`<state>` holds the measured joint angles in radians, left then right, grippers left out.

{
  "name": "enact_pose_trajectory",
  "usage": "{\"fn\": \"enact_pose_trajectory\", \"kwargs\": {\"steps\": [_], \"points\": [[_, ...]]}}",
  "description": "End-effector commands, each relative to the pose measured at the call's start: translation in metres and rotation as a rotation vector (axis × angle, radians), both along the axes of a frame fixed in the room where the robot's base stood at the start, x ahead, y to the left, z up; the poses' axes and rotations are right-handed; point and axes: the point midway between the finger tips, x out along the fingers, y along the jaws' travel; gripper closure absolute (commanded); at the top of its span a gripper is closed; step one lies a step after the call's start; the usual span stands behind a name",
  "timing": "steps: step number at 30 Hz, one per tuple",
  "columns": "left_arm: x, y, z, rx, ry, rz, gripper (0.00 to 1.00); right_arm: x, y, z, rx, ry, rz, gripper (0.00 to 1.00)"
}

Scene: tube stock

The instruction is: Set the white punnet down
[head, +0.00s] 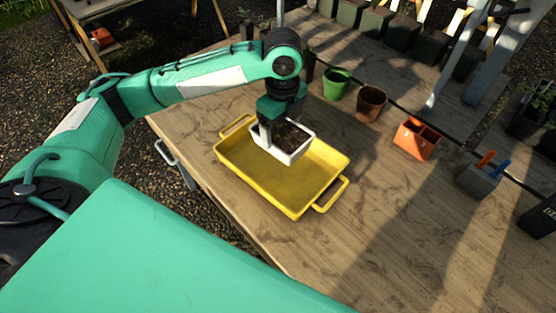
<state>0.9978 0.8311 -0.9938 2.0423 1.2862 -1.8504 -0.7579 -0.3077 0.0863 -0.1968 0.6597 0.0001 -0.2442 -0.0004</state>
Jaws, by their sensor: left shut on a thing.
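The white punnet (290,157) is a small square tub with dark soil in it. My left gripper (272,140) is shut on the punnet's left wall, pointing down from above. The punnet appears over the back part of a yellow tray (322,205) with a handle at each end. I cannot tell whether the punnet's base touches the tray floor. The rest of the tray floor in view is bare. My right gripper does not show.
The tray is on a wooden table (400,240). A green pot (337,84), a brown pot (371,103), an orange divided container (416,139) and a grey holder (479,179) with orange and blue items stand behind and right. The table's front right is clear.

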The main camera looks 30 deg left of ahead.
Motion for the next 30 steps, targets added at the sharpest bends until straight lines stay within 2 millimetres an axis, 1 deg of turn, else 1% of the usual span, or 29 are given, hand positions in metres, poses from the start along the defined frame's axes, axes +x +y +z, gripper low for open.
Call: {"fn": "enact_pose_trajectory", "kwargs": {"steps": [1, 6, 10, 12, 15, 17, 20, 25, 27, 30], "points": [[-0.001, 0.0, -0.014, 0.0, 0.005, 0.001, 0.48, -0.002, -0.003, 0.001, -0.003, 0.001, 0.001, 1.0], [-0.001, 0.001, -0.059, 0.001, 0.004, 0.001, 0.48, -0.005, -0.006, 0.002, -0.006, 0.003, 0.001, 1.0], [-0.001, 0.001, -0.085, 0.001, 0.003, 0.002, 0.48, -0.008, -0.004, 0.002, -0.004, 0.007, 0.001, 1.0], [0.0, 0.0, -0.093, 0.0, 0.0, 0.001, 0.48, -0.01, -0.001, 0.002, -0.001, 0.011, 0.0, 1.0], [0.0, 0.0, -0.099, 0.0, 0.0, 0.001, 0.48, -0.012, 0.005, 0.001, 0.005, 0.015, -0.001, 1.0], [0.0, 0.0, -0.103, 0.0, -0.001, 0.001, 0.48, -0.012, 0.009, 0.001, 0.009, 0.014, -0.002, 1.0], [0.0, 0.001, -0.114, 0.001, 0.002, 0.001, 0.48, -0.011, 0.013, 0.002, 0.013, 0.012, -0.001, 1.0], [0.0, 0.001, -0.139, 0.0, 0.001, 0.002, 0.48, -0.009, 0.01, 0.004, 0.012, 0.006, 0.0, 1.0], [0.0, 0.001, -0.143, 0.001, 0.0, 0.001, 0.48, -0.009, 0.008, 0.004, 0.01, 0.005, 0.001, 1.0], [0.0, 0.001, -0.143, 0.001, -0.001, 0.0, 0.48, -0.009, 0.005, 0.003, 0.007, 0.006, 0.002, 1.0]]}}
